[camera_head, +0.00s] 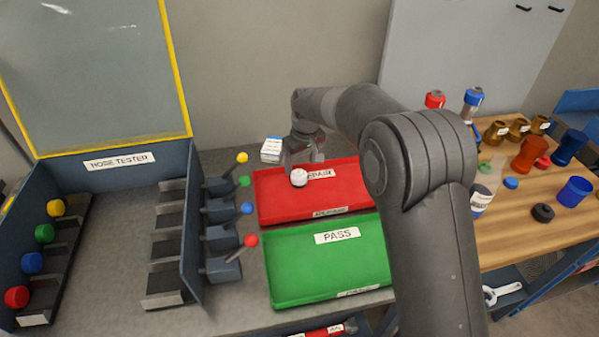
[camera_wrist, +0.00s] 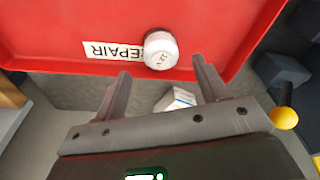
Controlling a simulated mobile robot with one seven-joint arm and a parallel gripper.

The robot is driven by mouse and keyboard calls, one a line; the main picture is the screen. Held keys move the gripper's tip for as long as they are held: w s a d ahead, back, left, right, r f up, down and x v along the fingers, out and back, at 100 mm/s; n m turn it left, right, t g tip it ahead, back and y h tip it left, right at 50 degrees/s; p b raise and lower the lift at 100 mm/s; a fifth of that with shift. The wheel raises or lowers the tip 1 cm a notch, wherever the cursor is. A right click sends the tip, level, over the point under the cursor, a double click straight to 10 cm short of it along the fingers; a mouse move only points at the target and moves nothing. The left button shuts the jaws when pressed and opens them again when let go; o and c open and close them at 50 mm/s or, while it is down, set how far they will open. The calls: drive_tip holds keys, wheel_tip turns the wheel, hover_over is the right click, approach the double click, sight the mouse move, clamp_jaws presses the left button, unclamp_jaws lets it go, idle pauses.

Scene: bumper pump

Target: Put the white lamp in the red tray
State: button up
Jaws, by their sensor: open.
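The white lamp (camera_head: 299,178) is a small round white piece in the red tray (camera_head: 345,198), next to the tray's REPAIR label. The lamp also shows in the wrist view (camera_wrist: 160,50), standing on the red tray floor (camera_wrist: 215,25) over the end of the label. My gripper (camera_head: 303,160) is at the tray's far edge, just behind the lamp. In the wrist view my gripper's two fingers (camera_wrist: 162,80) are spread apart with nothing held between them, and the lamp lies just beyond their tips. The lamp looks apart from both fingers.
A green PASS tray (camera_head: 325,265) lies in front of the red tray. The hose tester (camera_head: 120,162) with colored ball levers stands at left. A white-and-blue box (camera_head: 271,150) is behind the red tray. A wooden table (camera_head: 520,220) with bottles and cups is at right.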

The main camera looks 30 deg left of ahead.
sight(303, 177)
drive_tip(key=r, duration=0.5)
drive_tip(key=shift+s+d+r, duration=0.2)
drive_tip(key=shift+d+r, duration=0.2)
drive_tip(key=s+d+r+m+t, duration=0.15)
drive_tip(key=d+r, duration=0.35)
drive_tip(key=d, duration=0.5)
drive_tip(key=w+d+r+m, duration=0.15)
drive_tip(key=d+r, duration=0.35)
drive_tip(key=d, duration=0.5)
drive_tip(key=s+d+r+m+t, duration=0.1)
drive_tip(key=s+d+r+m, duration=0.15)
drive_tip(key=d+r, duration=0.45)
drive_tip(key=s+d+f+m+t, duration=0.1)
drive_tip(key=s+d+m, duration=0.3)
drive_tip(key=s+d, duration=0.5)
drive_tip(key=s+d+f+m+t+h, duration=0.1)
drive_tip(key=s+d+f+m, duration=0.3)
drive_tip(key=s+d, duration=0.6)
drive_tip(key=d, duration=0.6)
drive_tip(key=shift+s+h, duration=0.2)
drive_tip(key=shift+h, duration=0.1)
